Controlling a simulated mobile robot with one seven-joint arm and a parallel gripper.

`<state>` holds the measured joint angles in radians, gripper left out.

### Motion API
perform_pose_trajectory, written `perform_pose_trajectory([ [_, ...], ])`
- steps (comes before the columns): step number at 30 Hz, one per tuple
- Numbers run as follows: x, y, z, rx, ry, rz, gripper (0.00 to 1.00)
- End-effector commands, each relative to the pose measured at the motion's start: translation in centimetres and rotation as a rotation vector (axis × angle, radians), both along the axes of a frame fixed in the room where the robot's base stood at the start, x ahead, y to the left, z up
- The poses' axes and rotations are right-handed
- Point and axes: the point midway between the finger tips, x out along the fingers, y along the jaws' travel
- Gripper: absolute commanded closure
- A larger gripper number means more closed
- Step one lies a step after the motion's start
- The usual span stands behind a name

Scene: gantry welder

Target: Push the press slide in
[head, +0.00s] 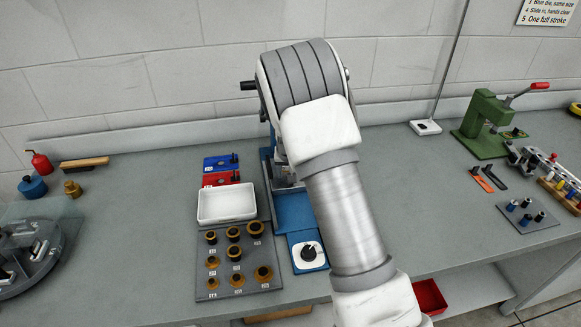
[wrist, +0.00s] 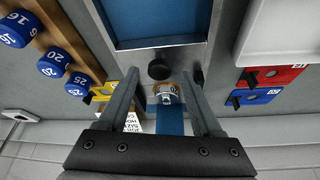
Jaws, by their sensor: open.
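The press (head: 270,165) stands at mid-bench, largely hidden behind my arm in the head view. Its blue slide bed (head: 294,212) runs toward the front edge. A blue-edged white block with a black knob (head: 308,253) sits at the near end and looks like the slide's outer end. In the wrist view a blue plate in a grey frame (wrist: 155,22) lies ahead of my gripper (wrist: 160,78). My gripper is open, its fingers apart on either side of a dark round part (wrist: 159,69) and a metal piece (wrist: 167,91). I cannot tell whether it touches them. The head view hides my gripper.
A white tray (head: 227,203) and a grey plate of brown-gold dies (head: 212,287) stand left of the press. Red (head: 222,178) and blue (head: 216,162) holders lie behind the tray. Blue numbered cylinders (wrist: 50,67) are close on the left in the wrist view. A green press (head: 480,125) stands right.

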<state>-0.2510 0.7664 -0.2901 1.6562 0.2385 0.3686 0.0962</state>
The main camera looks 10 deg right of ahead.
Motion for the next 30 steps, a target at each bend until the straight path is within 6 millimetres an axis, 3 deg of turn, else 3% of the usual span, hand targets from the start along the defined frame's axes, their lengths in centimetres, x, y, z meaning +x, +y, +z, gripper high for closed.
perform_pose_trajectory([
  [8,-1.2,0.3,3.4,-0.001,-0.004,0.002,0.33],
  [21,-4.7,1.2,12.1,0.001,-0.004,0.003,0.33],
  [30,-6.2,1.4,15.6,0.0,-0.002,0.0,0.33],
])
